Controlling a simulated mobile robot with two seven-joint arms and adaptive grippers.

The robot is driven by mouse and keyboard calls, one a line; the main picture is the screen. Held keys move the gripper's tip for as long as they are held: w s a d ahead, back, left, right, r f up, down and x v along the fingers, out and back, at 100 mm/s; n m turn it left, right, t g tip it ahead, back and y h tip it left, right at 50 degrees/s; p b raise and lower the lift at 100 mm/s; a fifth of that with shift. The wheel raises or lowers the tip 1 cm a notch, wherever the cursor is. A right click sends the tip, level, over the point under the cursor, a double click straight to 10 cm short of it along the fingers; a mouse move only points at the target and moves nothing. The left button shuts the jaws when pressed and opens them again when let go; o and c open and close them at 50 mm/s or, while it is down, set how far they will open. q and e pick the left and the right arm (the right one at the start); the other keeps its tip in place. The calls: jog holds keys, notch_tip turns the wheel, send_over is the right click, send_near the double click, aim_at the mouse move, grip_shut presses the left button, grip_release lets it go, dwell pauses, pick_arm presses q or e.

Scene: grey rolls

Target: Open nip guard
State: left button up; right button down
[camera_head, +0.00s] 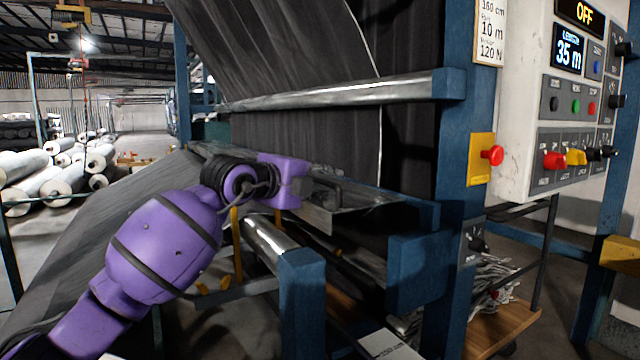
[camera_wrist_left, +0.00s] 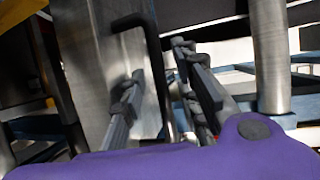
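The nip guard (camera_head: 355,218) is a grey metal plate across the machine's front, below the steel roller. It carries a black bar handle (camera_head: 328,184). In the left wrist view the guard's metal face (camera_wrist_left: 95,65) is at the left and the handle (camera_wrist_left: 151,50) runs down the middle. My left gripper (camera_head: 308,188) is at the guard's left part, by the handle. In the left wrist view its two fingers (camera_wrist_left: 160,68) are apart, with the handle between them in the picture. I cannot tell whether either finger touches it. My right gripper is not in view.
A steel roller (camera_head: 340,95) spans above the guard, with dark fabric behind it. A blue post (camera_head: 465,170) bears a red stop button (camera_head: 492,155). A control panel (camera_head: 560,110) reads OFF. A blue frame block (camera_head: 302,290) stands below my left wrist.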

pick_arm(q)
jog(key=shift+c, duration=0.6)
grip_shut()
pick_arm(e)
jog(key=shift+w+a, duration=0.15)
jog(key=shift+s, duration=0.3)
